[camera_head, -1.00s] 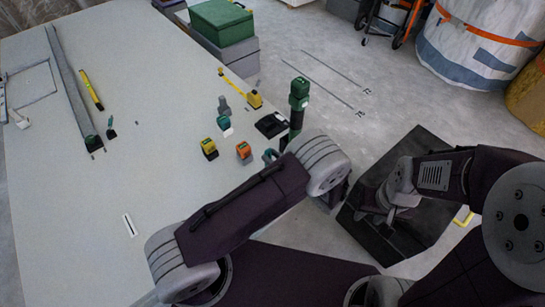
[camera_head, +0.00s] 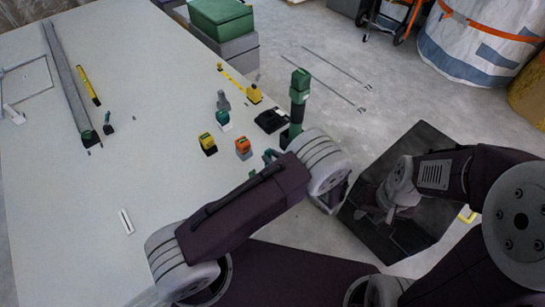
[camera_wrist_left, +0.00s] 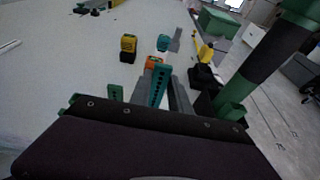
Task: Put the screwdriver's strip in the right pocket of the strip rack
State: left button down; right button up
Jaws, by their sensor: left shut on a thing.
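My left gripper (camera_wrist_left: 160,100) is over the table's right edge and shut on a teal strip (camera_wrist_left: 158,86) with a row of dark holes. The strip stands roughly upright in the wrist view. In the head view only a small teal part (camera_head: 270,155) shows past my left wrist. A teal and grey tool (camera_head: 222,112), possibly the screwdriver, stands on the table beyond; it also shows in the left wrist view (camera_wrist_left: 163,42). I cannot clearly make out the strip rack or its pockets. My right gripper (camera_head: 392,210) is over a dark mat; its fingers are unclear.
Yellow (camera_head: 207,143) and orange (camera_head: 243,147) blocks stand close beyond my left gripper. A tall green and black post (camera_head: 299,100) rises beside it, near a black holder (camera_head: 271,121). The table's (camera_head: 150,170) middle is largely clear. Green and grey boxes (camera_head: 222,25) stand behind.

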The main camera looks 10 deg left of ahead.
pick_arm(q)
jog(key=shift+f, duration=0.35)
dwell(0.6)
jog(key=shift+f, duration=0.1)
jog(key=shift+f+b, duration=0.85)
jog(key=shift+f, duration=0.3)
jog(key=shift+f+b, duration=0.95)
jog(key=shift+f, duration=0.4)
jog(key=c, duration=1.1)
grip_release()
jog(key=shift+c, duration=0.2)
